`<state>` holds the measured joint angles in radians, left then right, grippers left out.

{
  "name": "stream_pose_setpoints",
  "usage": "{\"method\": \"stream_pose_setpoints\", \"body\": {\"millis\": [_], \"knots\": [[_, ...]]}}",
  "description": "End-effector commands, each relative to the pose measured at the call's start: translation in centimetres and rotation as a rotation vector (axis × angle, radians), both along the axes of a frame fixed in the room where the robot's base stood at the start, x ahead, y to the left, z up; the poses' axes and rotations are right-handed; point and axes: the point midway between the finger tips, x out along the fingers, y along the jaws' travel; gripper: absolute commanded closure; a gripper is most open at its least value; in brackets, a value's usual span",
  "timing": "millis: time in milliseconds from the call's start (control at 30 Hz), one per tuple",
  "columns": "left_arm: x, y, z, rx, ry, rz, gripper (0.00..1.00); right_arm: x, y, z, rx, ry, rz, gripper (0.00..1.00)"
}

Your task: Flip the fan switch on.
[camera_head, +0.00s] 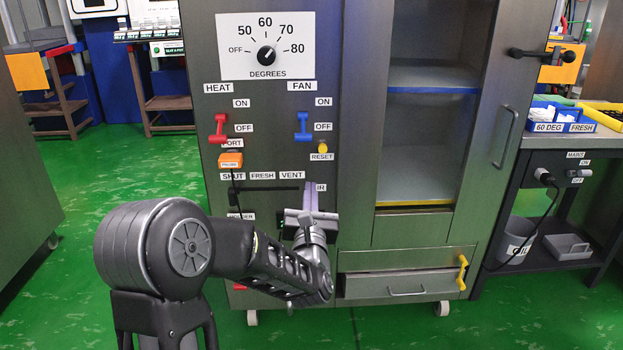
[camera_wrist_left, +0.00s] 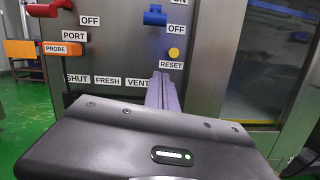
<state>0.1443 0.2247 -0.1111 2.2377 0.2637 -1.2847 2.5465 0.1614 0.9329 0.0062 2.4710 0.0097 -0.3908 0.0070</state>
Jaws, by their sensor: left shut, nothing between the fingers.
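The blue fan switch (camera_head: 304,126) is on the cabinet's front panel under the FAN label. Its handle hangs down at the OFF label, below ON. It also shows in the left wrist view (camera_wrist_left: 155,15), at the top. My left gripper (camera_head: 311,188) is in front of the panel below the switch and the yellow reset button. Its fingers are shut with nothing between them, and they point up toward the panel in the left wrist view (camera_wrist_left: 161,92). The gripper and the switch are apart. My right gripper is not in view.
Left of the fan switch is the red heat switch (camera_head: 219,128), also down at OFF. The yellow reset button (camera_head: 323,148) lies between gripper and fan switch. A dial (camera_head: 266,55) is above. The orange probe plug (camera_head: 230,160) is at left. A glass-fronted chamber (camera_head: 430,120) is at right.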

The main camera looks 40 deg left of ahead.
Motion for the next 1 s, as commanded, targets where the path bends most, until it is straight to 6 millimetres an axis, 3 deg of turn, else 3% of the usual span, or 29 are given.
{"method": "stream_pose_setpoints", "body": {"millis": [33,100,567,767,1000], "knots": [[-0.4,0.6,0.1,-0.025,-0.051,0.010,1.00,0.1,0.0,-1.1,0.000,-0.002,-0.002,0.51],[-0.8,1.1,0.8,-0.054,-0.102,0.017,1.00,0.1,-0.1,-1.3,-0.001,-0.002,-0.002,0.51],[-0.8,1.4,1.4,-0.072,-0.129,0.018,1.00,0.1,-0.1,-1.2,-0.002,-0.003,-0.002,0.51],[0.3,2.3,1.8,-0.071,-0.130,0.019,1.00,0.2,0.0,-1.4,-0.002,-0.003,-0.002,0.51],[3.5,4.6,2.7,-0.069,-0.128,0.018,1.00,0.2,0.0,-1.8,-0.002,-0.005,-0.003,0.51]]}}
